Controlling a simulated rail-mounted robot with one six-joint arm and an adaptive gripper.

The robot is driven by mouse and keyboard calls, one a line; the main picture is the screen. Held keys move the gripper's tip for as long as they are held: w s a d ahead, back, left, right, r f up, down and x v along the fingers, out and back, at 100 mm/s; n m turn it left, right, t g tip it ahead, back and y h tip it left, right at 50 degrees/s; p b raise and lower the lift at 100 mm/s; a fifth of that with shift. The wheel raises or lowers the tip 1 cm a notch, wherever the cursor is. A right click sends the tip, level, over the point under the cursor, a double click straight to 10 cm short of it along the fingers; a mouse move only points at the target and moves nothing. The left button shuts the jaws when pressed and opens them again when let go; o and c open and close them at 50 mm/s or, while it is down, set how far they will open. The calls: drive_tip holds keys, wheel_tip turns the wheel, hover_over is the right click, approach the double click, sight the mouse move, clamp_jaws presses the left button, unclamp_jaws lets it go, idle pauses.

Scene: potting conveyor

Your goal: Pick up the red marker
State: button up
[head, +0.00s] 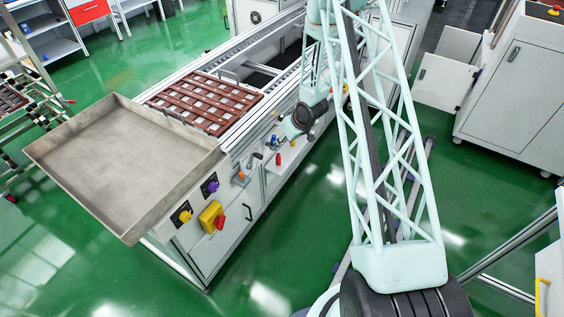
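A small upright red object (278,159) shows at the front side of the conveyor cabinet, among other small coloured parts. It may be the red marker, but it is too small to be sure. My gripper (291,131) is at the end of my pale arm, above and a little to the right of the red object, close to the cabinet's front edge. The fingers are too small and too hidden by the wrist to tell whether they are open or shut. I see nothing clearly held.
A metal tray (128,148) sits on the near end of the conveyor, with a reddish-brown grid (207,101) behind it.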

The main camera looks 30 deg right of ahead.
drive_tip(key=f, duration=0.2)
drive_tip(key=s+f, duration=0.1)
drive_tip(key=shift+s+d+f, duration=0.1)
drive_tip(key=shift+d+f, duration=0.2)
drive_tip(key=shift+f, duration=0.05)
drive_tip(key=shift+f, duration=0.15)
drive_tip(key=b, duration=0.2)
approach(280, 157)
drive_tip(key=shift+a+x, duration=0.1)
drive_tip(key=shift+x, duration=1.15)
drive_tip(key=shift+a+x, duration=0.15)
drive_tip(key=shift+x, duration=1.1)
drive_tip(key=shift+b+x, duration=0.4)
drive_tip(key=shift+x, duration=2.15)
drive_tip(key=shift+d, duration=0.1)
drive_tip(key=shift+c, duration=0.5)
drive_tip(key=c, duration=0.8)
